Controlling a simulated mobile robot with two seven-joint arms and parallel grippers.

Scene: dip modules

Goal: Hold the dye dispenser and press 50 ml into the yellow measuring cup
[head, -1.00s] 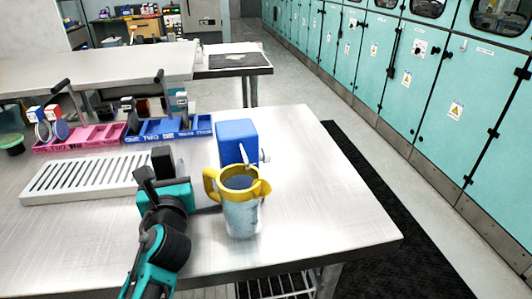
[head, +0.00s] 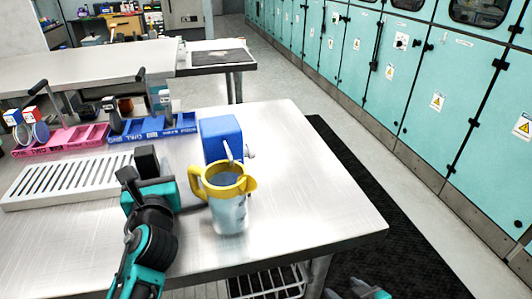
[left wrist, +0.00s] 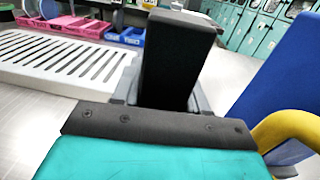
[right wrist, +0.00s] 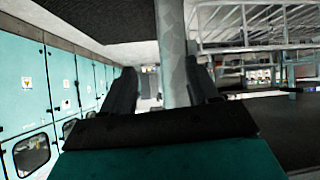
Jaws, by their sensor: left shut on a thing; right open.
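The blue dye dispenser (head: 221,138) stands on the metal table, with a pale spout and a knob on its near side. The clear measuring cup (head: 229,213) with yellow rim and handle stands upright in front, its mouth below or near the spout. What is inside the cup is unclear. My left gripper (head: 146,170) is left of the cup, shut on a black block (left wrist: 177,60); whether this block belongs to the dispenser I cannot tell. My right gripper (head: 352,289) is low at the bottom edge, beyond the table's right side, open and empty (right wrist: 162,88).
A white slatted rack (head: 62,184) lies left of my left gripper. Pink (head: 62,140) and blue (head: 153,134) labelled trays stand behind it. The table's right part (head: 310,205) is clear. A dark mat (head: 345,170) lies on the floor beside teal cabinets (head: 425,90).

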